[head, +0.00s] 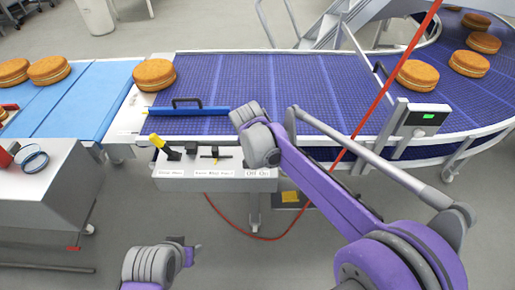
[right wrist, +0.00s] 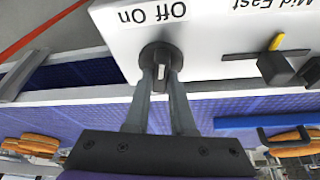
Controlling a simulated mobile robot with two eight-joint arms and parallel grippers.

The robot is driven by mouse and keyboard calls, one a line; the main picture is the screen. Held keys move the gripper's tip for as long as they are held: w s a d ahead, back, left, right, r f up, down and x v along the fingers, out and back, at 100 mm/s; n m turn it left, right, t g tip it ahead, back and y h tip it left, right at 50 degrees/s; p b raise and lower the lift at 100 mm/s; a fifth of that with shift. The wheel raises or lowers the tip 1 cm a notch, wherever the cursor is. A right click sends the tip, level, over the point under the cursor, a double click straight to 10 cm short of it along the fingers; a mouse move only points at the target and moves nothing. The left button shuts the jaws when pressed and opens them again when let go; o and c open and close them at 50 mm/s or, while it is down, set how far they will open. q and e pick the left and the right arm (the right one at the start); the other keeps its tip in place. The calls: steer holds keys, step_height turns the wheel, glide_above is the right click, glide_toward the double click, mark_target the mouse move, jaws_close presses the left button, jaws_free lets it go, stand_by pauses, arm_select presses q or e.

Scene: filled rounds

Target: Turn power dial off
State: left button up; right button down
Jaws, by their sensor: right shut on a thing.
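The power dial (right wrist: 160,60) is a round black knob with a pale mark, on a white control box (head: 190,184) at the front of the conveyor. Its "Off On" label shows upside down in the right wrist view and upright in the head view. My right gripper (right wrist: 161,78) is shut on the dial, one finger on each side. In the head view my right wrist hides the dial. My left gripper (head: 184,246) is at the bottom, away from the box; its jaws are not clear.
A yellow-and-black lever (head: 164,147) and a second black lever (head: 215,153) stand on the box left of the dial. A blue bar (head: 190,111) lies across the purple belt (head: 255,80). Filled rounds (head: 154,74) sit on the belts. A red cable (head: 390,85) crosses the view.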

steer(key=shift+m+h+p, duration=0.3)
steer(key=shift+m+h, duration=0.2)
steer(key=shift+m, duration=1)
steer(key=c, duration=0.8)
jaws_free()
steer(key=shift+g, duration=0.3)
steer(key=shift+o, duration=0.2)
steer(key=v, duration=1)
steer(key=shift+a+r, duration=0.2)
steer(key=shift+r, duration=0.15)
steer(key=shift+s, duration=0.15)
